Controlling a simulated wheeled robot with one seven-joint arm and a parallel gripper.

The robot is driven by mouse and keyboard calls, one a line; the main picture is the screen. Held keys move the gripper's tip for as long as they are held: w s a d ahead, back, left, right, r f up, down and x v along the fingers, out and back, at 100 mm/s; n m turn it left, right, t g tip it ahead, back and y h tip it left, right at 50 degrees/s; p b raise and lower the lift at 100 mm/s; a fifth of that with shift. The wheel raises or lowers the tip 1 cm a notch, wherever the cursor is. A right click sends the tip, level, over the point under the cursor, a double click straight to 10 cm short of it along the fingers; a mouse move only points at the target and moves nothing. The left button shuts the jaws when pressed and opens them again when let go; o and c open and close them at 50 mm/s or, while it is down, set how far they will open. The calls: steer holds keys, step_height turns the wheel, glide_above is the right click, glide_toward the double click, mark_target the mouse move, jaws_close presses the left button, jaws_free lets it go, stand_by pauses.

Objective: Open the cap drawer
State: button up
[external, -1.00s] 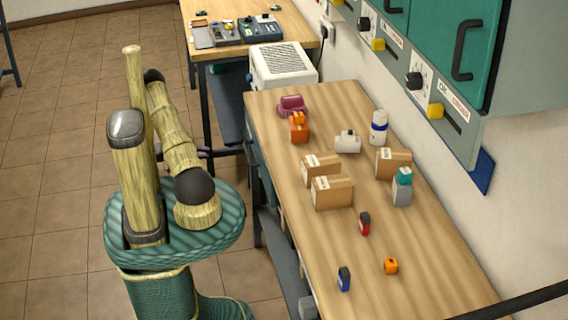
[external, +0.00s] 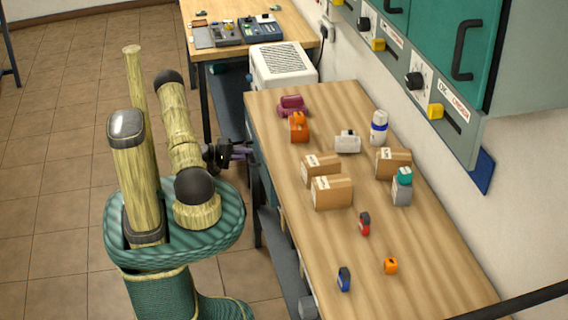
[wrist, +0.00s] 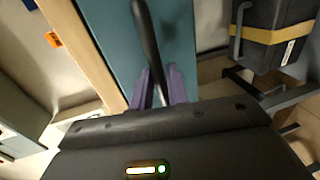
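The teal drawer front (wrist: 110,30) fills the upper middle of the wrist view, with a dark bar handle (wrist: 147,35) on it. I cannot read any label that marks it as the cap drawer. My gripper (wrist: 160,78) has its two purple fingers apart, one on each side of the handle; I see no clear grip on it. In the external view, my gripper (external: 246,149) is at the left side of the workbench, just below the top's edge. The drawer front there is mostly hidden by the bench top and my arm. The drawer looks closed.
The wooden workbench (external: 400,285) holds cardboard boxes (external: 332,192), a white bottle (external: 379,128) and several small items. A dark case with a yellow band (wrist: 275,35) is at the right of the wrist view. Open tiled floor (external: 60,150) lies left.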

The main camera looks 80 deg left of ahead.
steer(key=shift+w, duration=0.5)
jaws_close()
steer(key=shift+s, duration=0.1)
steer(key=f+p+v, duration=0.1)
steer(key=f+v, duration=0.1)
steer(key=v, duration=0.7)
steer(key=f+p+v, duration=0.2)
steer(key=v, duration=0.8)
steer(key=shift+s+p, duration=0.3)
steer(key=shift+s, duration=0.05)
steer(key=shift+f, duration=0.1)
jaws_free()
